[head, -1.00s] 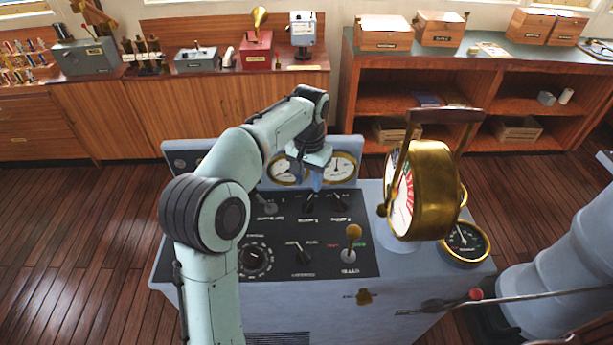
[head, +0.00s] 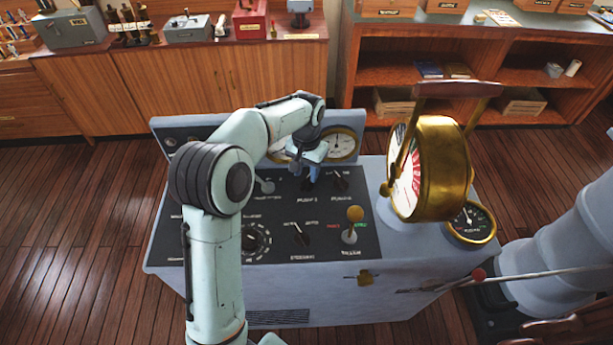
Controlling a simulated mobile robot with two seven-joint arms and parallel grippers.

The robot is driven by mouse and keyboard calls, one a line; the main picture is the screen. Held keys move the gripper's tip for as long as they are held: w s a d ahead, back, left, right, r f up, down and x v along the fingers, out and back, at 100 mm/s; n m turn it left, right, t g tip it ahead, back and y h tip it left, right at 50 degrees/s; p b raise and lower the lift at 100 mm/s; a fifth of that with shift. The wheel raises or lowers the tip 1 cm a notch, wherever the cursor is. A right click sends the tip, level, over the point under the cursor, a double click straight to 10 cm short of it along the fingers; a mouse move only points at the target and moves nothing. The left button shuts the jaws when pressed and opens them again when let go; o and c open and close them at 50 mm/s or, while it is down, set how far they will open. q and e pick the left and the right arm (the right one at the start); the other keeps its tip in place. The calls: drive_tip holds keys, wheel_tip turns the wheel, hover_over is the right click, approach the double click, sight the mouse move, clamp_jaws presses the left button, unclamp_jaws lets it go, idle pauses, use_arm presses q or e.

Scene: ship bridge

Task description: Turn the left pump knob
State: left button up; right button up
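The left pump knob (head: 307,185) is a small black knob on the dark panel (head: 273,215) of the grey-blue console. The right pump knob (head: 340,183) sits beside it with its pointer showing. My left gripper (head: 313,175) points down at the left pump knob, with its blue fingers at or just over it. The fingers cover much of this knob, so its pointer is hard to make out. I cannot tell whether the fingers touch it or how far apart they are. My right gripper is out of view.
A big brass telegraph dial (head: 440,170) stands right of the panel.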

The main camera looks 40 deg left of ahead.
sight(307, 183)
use_arm(q)
drive_tip(key=shift+f, duration=1.25)
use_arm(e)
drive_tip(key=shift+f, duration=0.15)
use_arm(q)
clamp_jaws()
drive_tip(key=shift+n, duration=0.5)
drive_tip(key=n, duration=0.4)
drive_tip(key=shift+r+n, duration=0.1)
drive_tip(key=shift+n, duration=0.3)
drive_tip(key=n, duration=0.6)
drive_tip(key=shift+w+p, duration=0.1)
drive_tip(key=shift+p, duration=0.3)
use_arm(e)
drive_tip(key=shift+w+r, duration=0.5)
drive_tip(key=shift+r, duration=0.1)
